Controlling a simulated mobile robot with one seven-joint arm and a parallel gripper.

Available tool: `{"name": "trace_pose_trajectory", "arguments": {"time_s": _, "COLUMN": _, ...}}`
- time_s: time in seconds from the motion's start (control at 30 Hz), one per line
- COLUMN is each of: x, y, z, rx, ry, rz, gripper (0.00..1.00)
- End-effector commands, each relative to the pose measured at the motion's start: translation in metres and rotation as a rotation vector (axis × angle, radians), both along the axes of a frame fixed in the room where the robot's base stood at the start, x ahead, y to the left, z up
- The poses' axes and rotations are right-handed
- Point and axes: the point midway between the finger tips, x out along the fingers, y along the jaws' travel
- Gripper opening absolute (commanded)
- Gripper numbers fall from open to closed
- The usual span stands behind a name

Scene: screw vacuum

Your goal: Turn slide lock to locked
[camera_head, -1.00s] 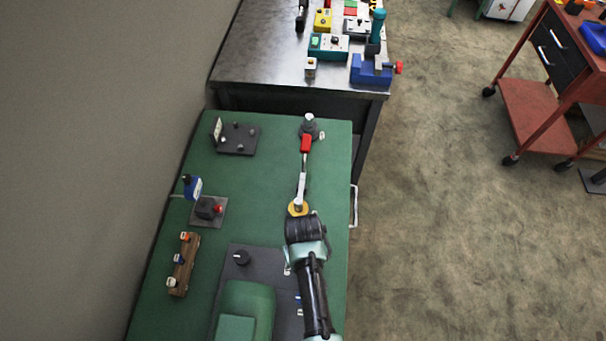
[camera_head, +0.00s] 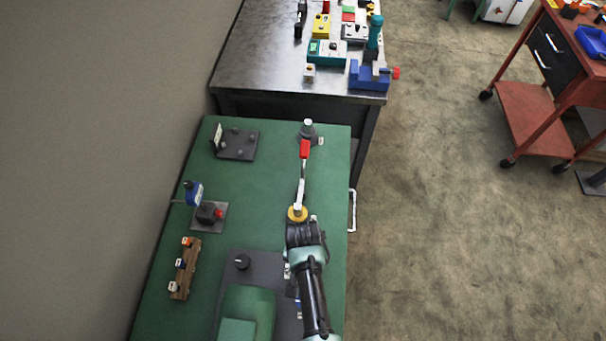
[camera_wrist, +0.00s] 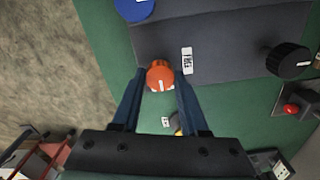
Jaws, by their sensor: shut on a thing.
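In the wrist view an orange knob (camera_wrist: 160,76), which I take for the slide lock, sits at the edge of a dark grey plate (camera_wrist: 215,45). A small white label (camera_wrist: 187,60) with dark marks stands beside it; its text is too small to read surely. My gripper (camera_wrist: 160,80) is shut on the orange knob, one dark blue finger on each side. In the head view my wrist (camera_head: 305,240) is over the right side of the green bench (camera_head: 262,185); my fingers and the knob are hidden there.
A red-handled lever with a yellow base (camera_head: 298,213) stands just beyond my wrist. A black knob (camera_head: 242,261) and a green housing (camera_head: 245,312) are to the left. A red button box (camera_head: 210,212) and a wooden strip (camera_head: 185,268) are further left.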

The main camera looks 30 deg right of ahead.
Motion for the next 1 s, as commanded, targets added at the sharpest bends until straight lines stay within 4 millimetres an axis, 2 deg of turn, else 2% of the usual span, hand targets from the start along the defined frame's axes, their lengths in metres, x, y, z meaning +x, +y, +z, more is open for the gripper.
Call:
{"name": "trace_pose_trajectory", "arguments": {"time_s": 0.5, "x": 0.0012, "y": -0.0004, "z": 0.0007, "rx": -0.001, "ry": -0.003, "rz": -0.023, "gripper": 0.0}}
{"name": "trace_pose_trajectory", "arguments": {"time_s": 0.53, "x": 0.0012, "y": -0.0004, "z": 0.0007, "rx": -0.001, "ry": -0.003, "rz": -0.023, "gripper": 0.45}}
{"name": "trace_pose_trajectory", "arguments": {"time_s": 0.7, "x": 0.0008, "y": -0.0005, "z": 0.0006, "rx": -0.001, "ry": -0.002, "rz": -0.022, "gripper": 0.73}}
{"name": "trace_pose_trajectory", "arguments": {"time_s": 1.0, "x": 0.0003, "y": -0.0003, "z": 0.0011, "rx": -0.001, "ry": -0.001, "rz": -0.02, "gripper": 0.73}}
